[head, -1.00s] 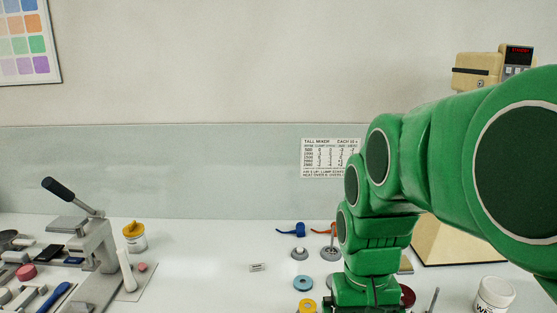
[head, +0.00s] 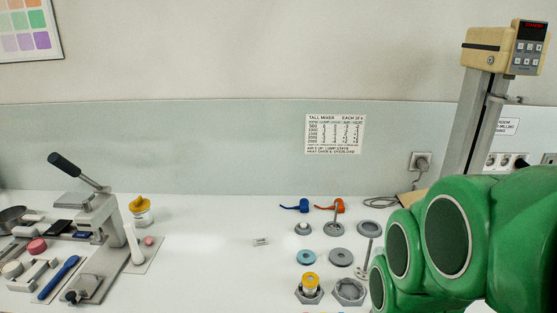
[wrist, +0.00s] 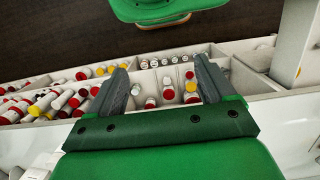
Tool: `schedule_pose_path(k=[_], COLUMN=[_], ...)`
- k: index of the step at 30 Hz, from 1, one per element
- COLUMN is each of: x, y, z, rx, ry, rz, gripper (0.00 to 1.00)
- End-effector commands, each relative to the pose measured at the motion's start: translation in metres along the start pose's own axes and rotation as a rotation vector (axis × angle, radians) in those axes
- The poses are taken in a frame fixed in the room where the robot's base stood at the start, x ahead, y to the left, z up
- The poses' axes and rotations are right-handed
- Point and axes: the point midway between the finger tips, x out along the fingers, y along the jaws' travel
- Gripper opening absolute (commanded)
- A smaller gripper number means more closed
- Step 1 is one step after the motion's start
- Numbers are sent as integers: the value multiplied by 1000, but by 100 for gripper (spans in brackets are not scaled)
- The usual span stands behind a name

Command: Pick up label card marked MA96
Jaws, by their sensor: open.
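A small pale card-like piece (head: 261,242) lies flat on the white bench in the head view, left of the round parts. It is too small to read, so I cannot tell if it is the label card marked MA96. My gripper (wrist: 163,78) shows in the wrist view with its two dark fingers apart and nothing held between them. It hangs above a divided tray (wrist: 140,65) of small bottles. In the head view my gripper is out of sight and my green arm fills the lower right.
A tall mixer (head: 480,110) rises at right. Bench around the pale piece is clear.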

Motion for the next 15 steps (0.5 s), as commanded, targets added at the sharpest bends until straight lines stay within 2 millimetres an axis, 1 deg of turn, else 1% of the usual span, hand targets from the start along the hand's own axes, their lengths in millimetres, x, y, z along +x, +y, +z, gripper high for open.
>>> schedule_pose_path(k=[5,8,11,15], x=[0,2,6,11], y=[0,-1,-2,-7], z=[-3,-17,-45,-98], rx=[-2,-10,-27,-59], ry=[4,27,83,188], rz=[1,4,10,19], gripper=[83,83,83,83])
